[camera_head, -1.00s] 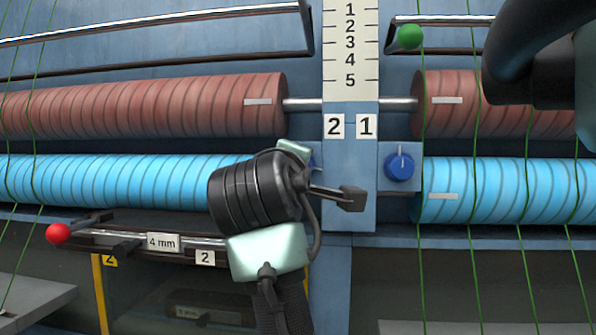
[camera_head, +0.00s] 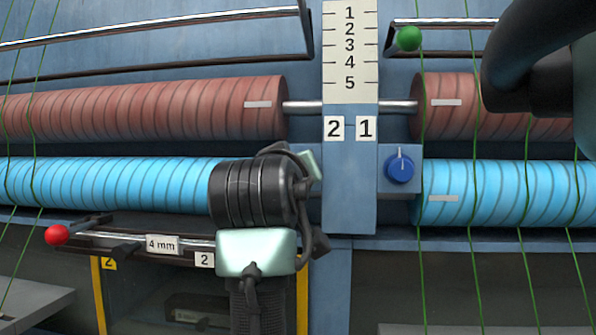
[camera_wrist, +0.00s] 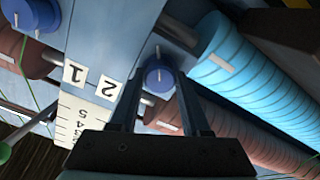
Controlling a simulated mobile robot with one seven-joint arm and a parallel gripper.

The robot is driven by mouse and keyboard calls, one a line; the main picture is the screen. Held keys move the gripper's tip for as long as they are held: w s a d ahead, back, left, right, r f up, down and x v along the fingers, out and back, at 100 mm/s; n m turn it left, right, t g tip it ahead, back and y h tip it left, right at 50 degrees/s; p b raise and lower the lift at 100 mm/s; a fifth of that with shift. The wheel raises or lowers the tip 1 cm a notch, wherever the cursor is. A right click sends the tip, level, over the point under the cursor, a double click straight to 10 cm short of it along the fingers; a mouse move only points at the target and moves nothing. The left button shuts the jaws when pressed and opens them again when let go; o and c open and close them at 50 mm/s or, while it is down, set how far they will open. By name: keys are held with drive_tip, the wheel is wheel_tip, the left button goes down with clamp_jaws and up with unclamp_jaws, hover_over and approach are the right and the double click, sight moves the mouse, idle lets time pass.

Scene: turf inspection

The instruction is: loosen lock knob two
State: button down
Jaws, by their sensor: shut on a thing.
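Lock knob two (camera_wrist: 158,78) is a round blue knob with a pale index mark, on the blue panel next to the "2" label in the wrist view. My gripper (camera_wrist: 161,74) has its two dark fingers on either side of it and is shut on it. In the head view my wrist covers knob two and the fingertips. Lock knob one (camera_head: 400,166) is a matching blue knob right of the "1" label, with its pale mark pointing up. It also shows in the wrist view (camera_wrist: 38,14).
A post with a number scale (camera_head: 350,50) stands between the knobs. Brown rollers (camera_head: 150,106) and light-blue rollers (camera_head: 100,184) run to both sides. A red-ended lever (camera_head: 57,235) is at lower left, a green ball (camera_head: 409,38) at upper right. Green lines hang in front.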

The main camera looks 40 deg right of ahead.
drive_tip(key=shift+f+m, duration=0.2)
drive_tip(key=shift+m, duration=0.3)
drive_tip(key=shift+c, duration=1.8)
unclamp_jaws()
drive_tip(key=shift+r, duration=0.1)
drive_tip(key=b+v, duration=0.5)
drive_tip(key=v, duration=0.8)
